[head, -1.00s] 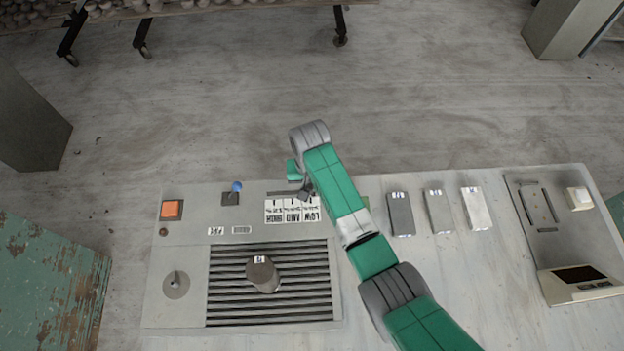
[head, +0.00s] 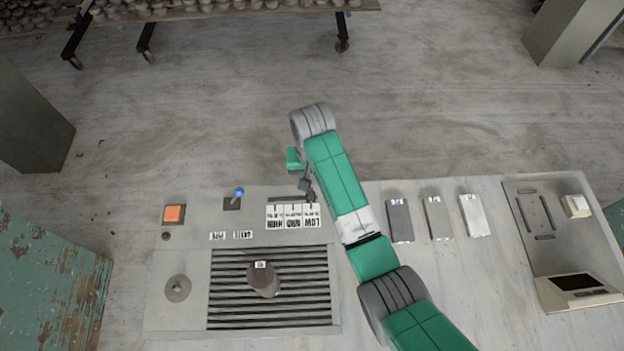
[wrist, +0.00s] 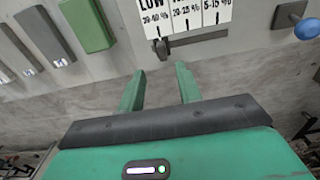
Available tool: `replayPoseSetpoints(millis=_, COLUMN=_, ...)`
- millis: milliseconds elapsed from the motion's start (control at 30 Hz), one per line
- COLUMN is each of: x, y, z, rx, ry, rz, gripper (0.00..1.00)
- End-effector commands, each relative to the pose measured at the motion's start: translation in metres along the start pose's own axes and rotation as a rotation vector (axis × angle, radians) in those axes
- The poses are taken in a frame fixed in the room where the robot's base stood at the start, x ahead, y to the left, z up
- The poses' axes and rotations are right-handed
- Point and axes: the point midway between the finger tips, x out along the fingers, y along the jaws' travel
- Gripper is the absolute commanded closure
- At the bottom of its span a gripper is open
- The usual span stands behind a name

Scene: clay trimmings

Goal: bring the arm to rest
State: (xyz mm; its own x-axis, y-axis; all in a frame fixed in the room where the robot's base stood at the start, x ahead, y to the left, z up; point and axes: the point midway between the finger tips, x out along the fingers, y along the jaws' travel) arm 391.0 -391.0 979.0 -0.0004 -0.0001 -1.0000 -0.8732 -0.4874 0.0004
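My gripper (head: 307,186) hangs at the far edge of the console, beside the LOW/MID/HIGH label cards (head: 292,215). My green arm reaches across the console from the lower right. In the wrist view, the two green fingers (wrist: 160,83) are apart with nothing between them, so the gripper is open and empty. Just beyond the fingertips in that view is a dark slider (wrist: 162,46) in a slot under the cards. I cannot tell the exact gap between fingertips and panel.
A blue-tipped lever (head: 238,192) and an orange button (head: 174,214) are left of the gripper. Several labelled blocks, one a green block (wrist: 86,26), and a scale (head: 577,290) lie right.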

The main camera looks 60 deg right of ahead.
Motion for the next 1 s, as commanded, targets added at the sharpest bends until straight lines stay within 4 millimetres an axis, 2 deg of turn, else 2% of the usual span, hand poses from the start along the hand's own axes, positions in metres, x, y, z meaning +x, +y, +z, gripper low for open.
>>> replayPoseSetpoints(millis=600, x=0.000, y=-0.001, z=0.000, rx=-0.002, ry=0.002, rz=-0.001, gripper=0.65)
replayPoseSetpoints(millis=667, x=-0.013, y=-0.021, z=-0.005, rx=-0.043, ry=0.066, rz=-0.024, gripper=0.65)
replayPoseSetpoints(millis=767, x=-0.057, y=-0.080, z=-0.016, rx=-0.157, ry=0.262, rz=-0.103, gripper=0.65)
replayPoseSetpoints(millis=800, x=-0.081, y=-0.108, z=-0.016, rx=-0.212, ry=0.357, rz=-0.144, gripper=0.65)
replayPoseSetpoints(millis=867, x=-0.120, y=-0.148, z=-0.013, rx=-0.288, ry=0.499, rz=-0.211, gripper=0.65)
replayPoseSetpoints(millis=900, x=-0.147, y=-0.173, z=-0.008, rx=-0.335, ry=0.589, rz=-0.256, gripper=0.65)
replayPoseSetpoints(millis=967, x=-0.189, y=-0.206, z=0.005, rx=-0.400, ry=0.722, rz=-0.324, gripper=0.65)
replayPoseSetpoints(millis=1000, x=-0.218, y=-0.226, z=0.016, rx=-0.441, ry=0.811, rz=-0.372, gripper=0.65)
